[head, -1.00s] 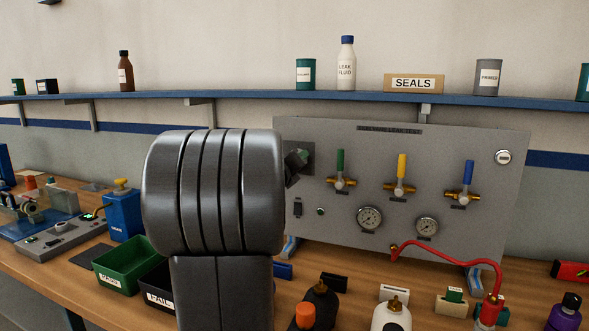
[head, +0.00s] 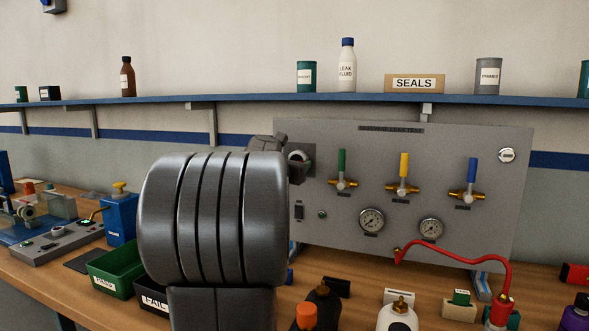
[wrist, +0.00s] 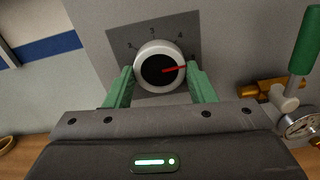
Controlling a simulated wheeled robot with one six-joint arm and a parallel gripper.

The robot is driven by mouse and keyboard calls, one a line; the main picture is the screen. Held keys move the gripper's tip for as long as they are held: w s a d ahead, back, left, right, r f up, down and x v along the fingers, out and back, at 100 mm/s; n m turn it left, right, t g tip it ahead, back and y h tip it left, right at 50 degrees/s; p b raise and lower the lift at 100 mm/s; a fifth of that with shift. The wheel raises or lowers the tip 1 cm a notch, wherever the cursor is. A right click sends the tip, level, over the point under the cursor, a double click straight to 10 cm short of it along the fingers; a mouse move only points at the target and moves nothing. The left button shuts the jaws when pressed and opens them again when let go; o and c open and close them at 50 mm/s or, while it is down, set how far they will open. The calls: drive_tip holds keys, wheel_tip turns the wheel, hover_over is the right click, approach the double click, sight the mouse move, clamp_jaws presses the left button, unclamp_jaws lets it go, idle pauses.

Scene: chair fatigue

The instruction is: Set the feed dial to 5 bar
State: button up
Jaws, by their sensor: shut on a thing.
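The feed dial (wrist: 148,49) is a round knob with a white rim, a black face and a red pointer, on a dark scale plate (wrist: 122,38) in the wrist view. The pointer aims right and slightly up, past the 4. The mark nearest its tip is hard to read. My gripper (wrist: 160,70) has its two green fingers on the left and right sides of the knob, shut on it. In the head view the dial (head: 299,156) shows at the panel's upper left, partly covered by my gripper.
The grey panel (head: 400,141) carries green (head: 342,160), yellow (head: 403,164) and blue (head: 471,169) valve levers to the dial's right, with gauges (head: 371,220) below. A red hose (head: 455,253) loops at lower right. Bottles and green (head: 112,272) and black bins stand on the bench.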

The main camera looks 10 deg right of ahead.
drive_tip(key=shift+f+m, duration=0.1)
drive_tip(key=shift+m, duration=0.4)
drive_tip(key=o, duration=1)
drive_tip(key=b+v, duration=0.1)
drive_tip(key=v, duration=1.2)
drive_tip(key=shift+s+a, duration=0.3)
drive_tip(key=x, duration=1.4)
drive_tip(key=shift+p, duration=0.35)
drive_tip(key=shift+s, duration=0.15)
